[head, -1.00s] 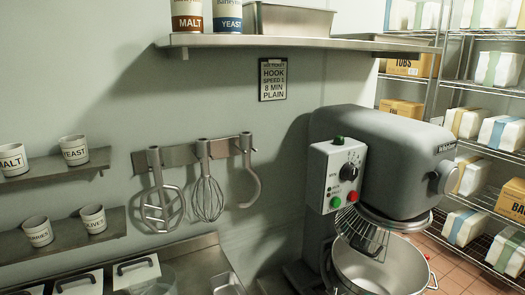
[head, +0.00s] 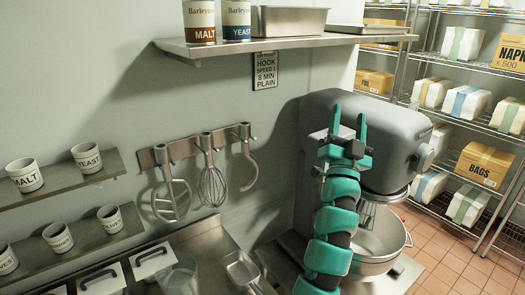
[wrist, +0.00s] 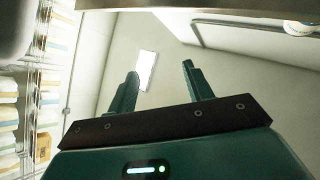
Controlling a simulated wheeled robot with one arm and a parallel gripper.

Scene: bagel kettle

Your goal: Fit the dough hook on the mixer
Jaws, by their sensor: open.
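The grey dough hook (head: 248,165) hangs from the right end of a wall rack, beside a wire whisk (head: 211,185) and a flat beater (head: 171,198). The grey mixer (head: 395,140) stands to the right, with a wire part (head: 368,214), perhaps a guard, under its head and a steel bowl (head: 378,262) below. My gripper (head: 348,117) is raised in front of the mixer, to the right of the hook and apart from it. It hides the mixer's control panel.
A steel shelf (head: 285,42) with tins and a pan juts out above the rack. Small shelves (head: 75,185) with labelled cups are at left. A counter (head: 205,240) with lidded bins and a scoop lies below. Wire racks of boxes and packages stand at right.

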